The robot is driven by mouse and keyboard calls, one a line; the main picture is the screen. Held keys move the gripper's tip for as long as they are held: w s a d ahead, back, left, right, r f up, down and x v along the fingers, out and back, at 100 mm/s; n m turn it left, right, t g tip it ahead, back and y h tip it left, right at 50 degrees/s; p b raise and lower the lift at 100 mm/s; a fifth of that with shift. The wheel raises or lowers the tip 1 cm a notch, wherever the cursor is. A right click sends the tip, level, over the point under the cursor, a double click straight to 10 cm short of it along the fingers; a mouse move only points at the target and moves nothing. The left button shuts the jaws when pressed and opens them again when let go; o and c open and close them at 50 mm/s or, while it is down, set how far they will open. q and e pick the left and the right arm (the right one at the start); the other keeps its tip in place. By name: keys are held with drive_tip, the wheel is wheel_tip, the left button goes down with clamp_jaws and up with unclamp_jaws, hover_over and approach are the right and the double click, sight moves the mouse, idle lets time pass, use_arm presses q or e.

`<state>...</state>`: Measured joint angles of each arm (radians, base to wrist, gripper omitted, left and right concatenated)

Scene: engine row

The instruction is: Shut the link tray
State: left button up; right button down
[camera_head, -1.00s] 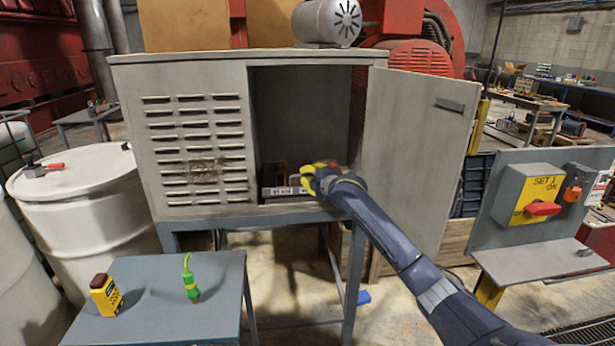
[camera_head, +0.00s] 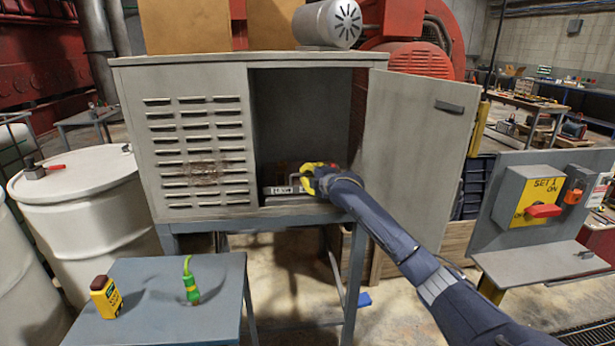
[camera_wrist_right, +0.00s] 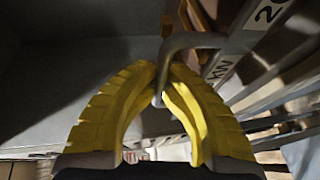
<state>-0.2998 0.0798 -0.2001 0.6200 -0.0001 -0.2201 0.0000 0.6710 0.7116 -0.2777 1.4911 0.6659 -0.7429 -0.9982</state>
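The link tray (camera_head: 280,190) is low inside the open grey cabinet, with its pale labelled front edge near the cabinet's sill. My right gripper (camera_head: 312,180) reaches in from the right at the tray's front. In the right wrist view its yellow fingers (camera_wrist_right: 168,78) close around a grey bent handle (camera_wrist_right: 190,42), and the tray's labelled front (camera_wrist_right: 235,60) runs off to the upper right. The fingers hide part of the handle, and my gripper hides the right part of the tray. My left gripper is not in view.
The cabinet's hinged door (camera_head: 415,150) stands open close to my right arm. The louvred panel (camera_head: 195,140) covers the left side. A blue-grey table (camera_head: 160,325) with a yellow device (camera_head: 106,297) and a green item (camera_head: 190,280) stands front left; a switch panel (camera_head: 540,200) is right.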

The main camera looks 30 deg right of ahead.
drive_tip(key=shift+d, duration=0.1)
drive_tip(key=c, duration=1.8)
unclamp_jaws()
drive_tip(key=shift+w, duration=0.1)
drive_tip(key=shift+o, duration=0.2)
